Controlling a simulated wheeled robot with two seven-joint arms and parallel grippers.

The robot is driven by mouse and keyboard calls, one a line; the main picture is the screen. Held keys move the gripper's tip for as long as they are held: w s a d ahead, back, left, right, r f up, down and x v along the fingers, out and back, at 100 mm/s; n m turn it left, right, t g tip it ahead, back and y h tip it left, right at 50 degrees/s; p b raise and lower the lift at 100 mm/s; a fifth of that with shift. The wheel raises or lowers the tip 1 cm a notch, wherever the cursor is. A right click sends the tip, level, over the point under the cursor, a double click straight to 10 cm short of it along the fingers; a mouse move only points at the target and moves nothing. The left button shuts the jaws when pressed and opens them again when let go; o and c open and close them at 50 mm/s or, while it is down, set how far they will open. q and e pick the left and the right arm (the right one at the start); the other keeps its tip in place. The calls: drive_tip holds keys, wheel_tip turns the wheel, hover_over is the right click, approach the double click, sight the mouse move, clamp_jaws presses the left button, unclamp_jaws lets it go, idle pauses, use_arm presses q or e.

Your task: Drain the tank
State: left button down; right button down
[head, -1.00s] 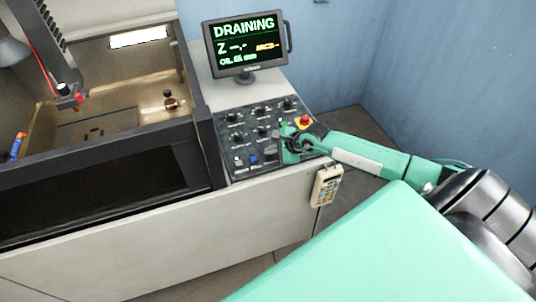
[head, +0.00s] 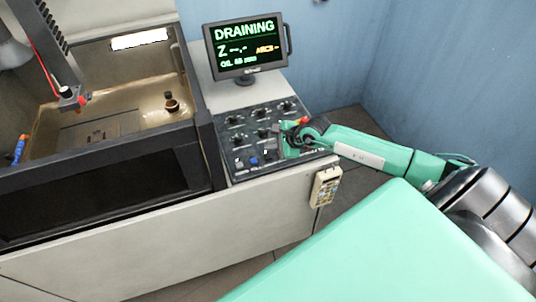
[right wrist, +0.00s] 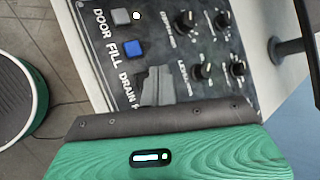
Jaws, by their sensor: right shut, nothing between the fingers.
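The tank (head: 135,118) of the machine at the left holds brownish liquid around its fixture plate. The monitor (head: 245,45) reads DRAINING, with a small oil line below that is hard to read. My right gripper (head: 281,146) is shut and empty over the right part of the control panel (head: 237,117). In the right wrist view its grey fingertips (right wrist: 157,84) are beside the DRAIN label (right wrist: 131,86), whose end they cover. The drain button itself is hidden; I cannot tell whether the fingertips touch it. My left gripper is out of view.
A grey DOOR button (right wrist: 121,17) and a blue FILL button (right wrist: 134,48) lie beside the fingertips. Several black knobs (right wrist: 187,22) fill the panel. A red emergency stop (head: 304,120) is partly hidden behind my arm. A keypad pendant (head: 326,186) hangs on the cabinet front.

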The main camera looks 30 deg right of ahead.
sight(271, 157)
drive_tip(key=shift+r+p, duration=0.55)
drive_tip(key=shift+r, duration=1)
drive_tip(key=shift+f, duration=0.1)
